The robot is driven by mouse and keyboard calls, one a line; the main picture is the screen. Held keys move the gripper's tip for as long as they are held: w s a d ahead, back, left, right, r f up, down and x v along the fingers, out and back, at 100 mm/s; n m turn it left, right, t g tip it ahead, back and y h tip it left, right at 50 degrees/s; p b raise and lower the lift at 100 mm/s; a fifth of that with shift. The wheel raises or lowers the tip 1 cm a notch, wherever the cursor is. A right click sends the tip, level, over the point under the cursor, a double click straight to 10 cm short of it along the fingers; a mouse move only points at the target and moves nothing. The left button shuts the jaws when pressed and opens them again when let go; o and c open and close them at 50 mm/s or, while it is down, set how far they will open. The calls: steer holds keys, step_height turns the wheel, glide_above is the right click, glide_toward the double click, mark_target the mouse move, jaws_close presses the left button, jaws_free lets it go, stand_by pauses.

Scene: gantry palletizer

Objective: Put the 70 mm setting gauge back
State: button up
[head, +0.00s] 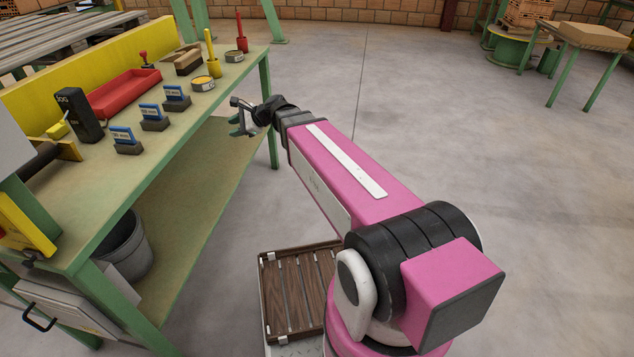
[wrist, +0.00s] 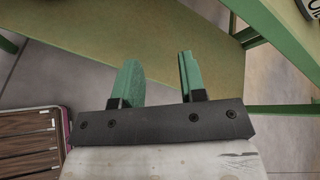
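Three blue labelled gauges stand in dark holders in a row on the green workbench (head: 150,165): a near one (head: 122,134), a middle one (head: 151,111) and a far one (head: 174,93). Their labels are too small to read, so I cannot tell which, if any, is the 70 mm gauge. My gripper (head: 239,117) is beyond the bench's right edge, to the right of the gauges. In the wrist view its two green fingers (wrist: 158,68) are apart with nothing between them. The gripper is open and empty.
A bucket (head: 126,247) stands on the lower shelf. A slatted wooden deck (head: 303,290) is below my arm.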

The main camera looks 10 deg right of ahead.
steer(key=s+d+f+n+g+h, duration=0.2)
steer(key=s+d+f+n+h, duration=0.4)
steer(key=d, duration=0.7)
steer(key=s+d+f+n+g+h, duration=0.2)
steer(key=s+d+f+n+h, duration=0.4)
steer(key=d+f, duration=0.5)
steer(key=s+d+n, duration=0.1)
steer(key=s+n, duration=0.1)
steer(key=s, duration=0.1)
steer(key=shift+s+d+f+n+g, duration=0.3)
steer(key=shift+d, duration=0.1)
